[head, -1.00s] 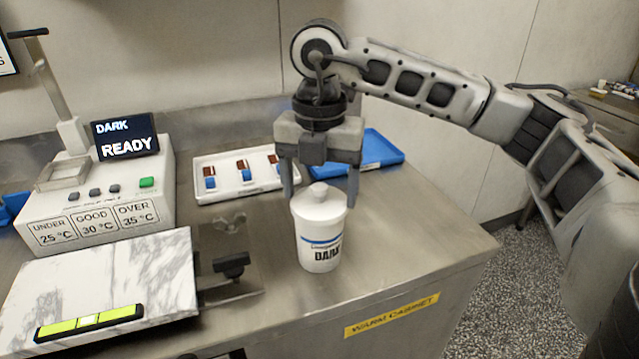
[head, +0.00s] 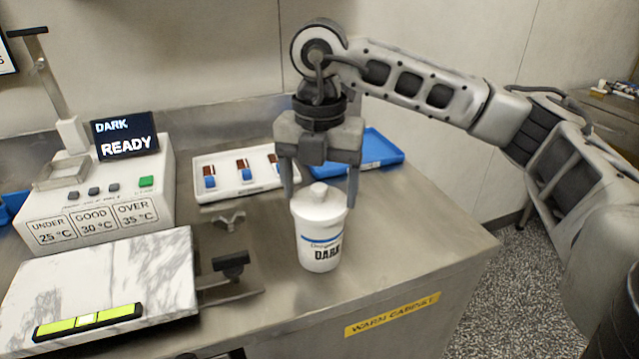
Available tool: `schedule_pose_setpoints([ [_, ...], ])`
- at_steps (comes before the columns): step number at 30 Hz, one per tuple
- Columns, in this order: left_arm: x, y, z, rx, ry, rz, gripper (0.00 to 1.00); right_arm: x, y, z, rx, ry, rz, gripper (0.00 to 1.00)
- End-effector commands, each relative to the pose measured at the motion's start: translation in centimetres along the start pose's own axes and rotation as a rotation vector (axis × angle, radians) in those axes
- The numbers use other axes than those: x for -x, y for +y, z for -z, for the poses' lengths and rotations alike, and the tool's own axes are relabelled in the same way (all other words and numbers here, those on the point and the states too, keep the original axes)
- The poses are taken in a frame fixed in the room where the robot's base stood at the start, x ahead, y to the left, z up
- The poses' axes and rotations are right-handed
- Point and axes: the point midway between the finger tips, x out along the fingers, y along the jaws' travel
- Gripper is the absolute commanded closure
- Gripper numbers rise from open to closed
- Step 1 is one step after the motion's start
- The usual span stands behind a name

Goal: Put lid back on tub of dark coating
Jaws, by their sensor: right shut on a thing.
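The white tub (head: 320,246) marked DARK, with a blue stripe, stands upright on the steel cabinet top. Whether the lid is fully seated on the rim I cannot tell. My left gripper is not in view.
A white tray (head: 222,192) with several small brown and blue pieces lies behind the tub, beside a blue tray (head: 385,150). A marble slab (head: 110,277) and a machine (head: 95,205) reading DARK READY stand left. The cabinet top right of the tub is clear.

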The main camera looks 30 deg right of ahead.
Motion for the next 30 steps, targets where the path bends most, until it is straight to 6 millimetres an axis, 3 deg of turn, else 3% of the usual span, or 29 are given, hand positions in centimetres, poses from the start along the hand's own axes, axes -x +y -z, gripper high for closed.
schedule_pose_setpoints([
  [10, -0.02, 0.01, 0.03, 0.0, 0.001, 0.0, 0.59, -0.04, 0.01, 0.02, 0.0, 0.0, 0.0, 0.45],
  [11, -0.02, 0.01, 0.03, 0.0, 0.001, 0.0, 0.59, -0.04, 0.01, 0.02, 0.0, 0.0, 0.0, 0.18],
  [13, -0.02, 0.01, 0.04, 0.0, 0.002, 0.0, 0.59, -0.04, 0.0, 0.02, 0.0, 0.0, 0.0, 0.0],
  [30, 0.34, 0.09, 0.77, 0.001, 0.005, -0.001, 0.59, 0.83, 0.02, 0.01, 0.0, 0.0, -0.001, 0.0],
])
